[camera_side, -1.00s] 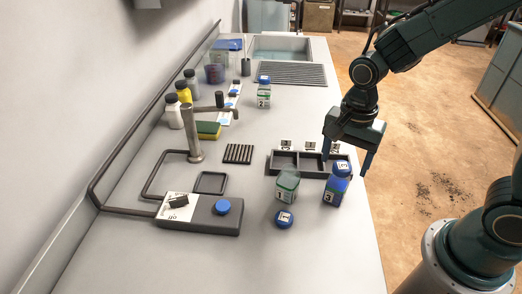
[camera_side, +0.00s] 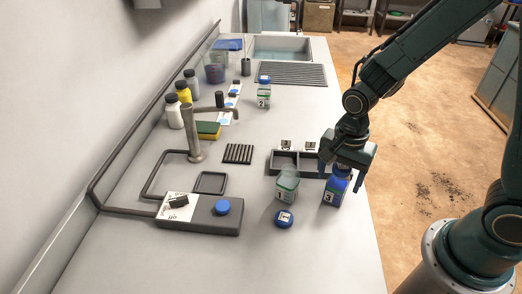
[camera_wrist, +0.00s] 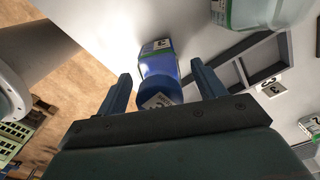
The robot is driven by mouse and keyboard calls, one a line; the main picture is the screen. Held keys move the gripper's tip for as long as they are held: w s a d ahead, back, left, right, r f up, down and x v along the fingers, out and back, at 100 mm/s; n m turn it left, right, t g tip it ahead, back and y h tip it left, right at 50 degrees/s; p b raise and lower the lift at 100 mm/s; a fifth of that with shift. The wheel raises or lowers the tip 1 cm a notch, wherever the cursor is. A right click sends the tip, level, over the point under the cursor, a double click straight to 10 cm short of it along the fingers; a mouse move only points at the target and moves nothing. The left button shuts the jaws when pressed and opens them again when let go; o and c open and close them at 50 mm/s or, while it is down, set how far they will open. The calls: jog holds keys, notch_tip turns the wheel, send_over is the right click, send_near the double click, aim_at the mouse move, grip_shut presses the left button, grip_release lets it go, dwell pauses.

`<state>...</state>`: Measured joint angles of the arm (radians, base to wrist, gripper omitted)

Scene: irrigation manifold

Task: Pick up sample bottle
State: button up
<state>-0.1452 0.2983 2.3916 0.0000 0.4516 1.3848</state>
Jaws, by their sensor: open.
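A blue sample bottle (camera_side: 334,194) labelled 3 stands capped on the bench near its right edge, in front of the rack. My gripper (camera_side: 343,178) is over it, pointing down, with its fingers open. In the wrist view the bottle (camera_wrist: 160,62) and its blue cap (camera_wrist: 157,93) show between the two spread fingers, with gaps at the sides. A bottle labelled 1 (camera_side: 287,188) with green contents stands to the left, uncapped. A blue cap labelled 1 (camera_side: 284,219) lies in front of it. Bottle 2 (camera_side: 264,97) stands capped farther back.
A dark rack with compartments (camera_side: 283,168) lies just behind the bottles, partly hidden by my gripper. A grey box with a blue button (camera_side: 222,207) is at left. A metal tap (camera_side: 192,135) stands beyond it. The front of the bench is clear.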

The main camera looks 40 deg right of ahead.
jog(key=shift+f, duration=1.1)
jog(key=shift+c, duration=0.2)
jog(key=c, duration=1.1)
